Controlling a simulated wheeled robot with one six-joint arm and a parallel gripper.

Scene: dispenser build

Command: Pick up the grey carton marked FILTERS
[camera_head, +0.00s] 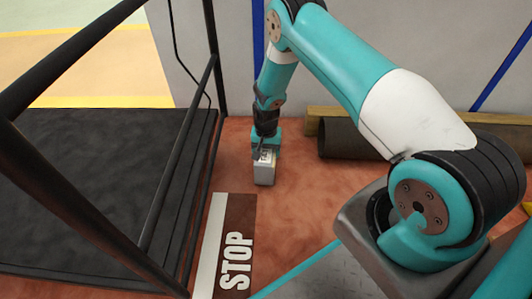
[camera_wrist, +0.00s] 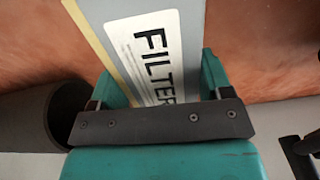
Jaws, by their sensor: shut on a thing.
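The grey carton (camera_head: 264,173) is in my gripper (camera_head: 266,152), low over the reddish floor in the head view. I cannot tell whether its base touches the floor. In the wrist view the carton (camera_wrist: 190,22) shows a white label with black letters reading "FILTER", the end hidden by my gripper, and a yellow stripe along one edge. My gripper (camera_wrist: 160,95) is shut on the carton, with a teal finger on either side of it.
A dark pipe (camera_head: 355,140) and a wooden beam (camera_head: 400,116) lie along the wall at the right. A black-framed platform (camera_head: 90,190) stands at the left. A STOP floor sign (camera_head: 236,250) lies nearer. Bare floor (camera_head: 300,215) lies right of it.

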